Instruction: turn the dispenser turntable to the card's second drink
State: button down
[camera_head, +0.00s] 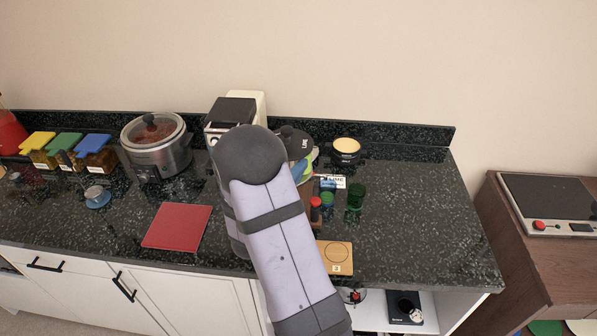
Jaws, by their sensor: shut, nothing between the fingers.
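My arm's pale link with its dark rounded joint crosses the middle of the counter, and my gripper is hidden from this view. Just right of the joint, a dark rounded part (295,141) with a label that seems to read LIME shows above blue and green pieces (303,171); this may be the dispenser turntable, mostly covered by my arm. A small white card (331,182) stands upright to its right; its print is too small to read surely. I cannot tell which drink faces front or whether my gripper touches anything.
Right of my arm are red-capped and green-capped items (320,206), a green glass (356,194), a cream-topped pot (346,151) and a wooden board (336,257). Left are a red mat (178,226), a slow cooker (157,147) and lidded boxes (67,148). The counter's right end (430,215) is clear.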

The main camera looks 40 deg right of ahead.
jog(key=shift+w+a+p, duration=0.5)
jog(key=shift+w+a, duration=0.5)
jog(key=shift+a, duration=0.15)
jog(key=shift+w+a+m+g+h, duration=0.15)
jog(key=shift+m+g+h, duration=0.1)
jog(key=shift+m+g, duration=0.45)
jog(key=shift+w+a+m+g+h, duration=0.1)
jog(key=shift+a+m+g+h, duration=0.2)
jog(key=shift+g, duration=0.6)
jog(key=shift+w+m+g+h, duration=0.15)
jog(key=shift+m+g, duration=0.45)
jog(key=shift+g, duration=0.2)
jog(key=shift+w+a+p, duration=0.3)
jog(key=shift+w+p, duration=0.1)
jog(key=shift+p, duration=0.05)
jog(key=w+d+m+g+b, duration=0.1)
jog(key=w+m+g+b, duration=0.2)
jog(key=w, duration=0.7)
jog(key=shift+d+g+b, duration=0.15)
jog(key=shift+g+b, duration=0.35)
jog(key=shift+g, duration=0.3)
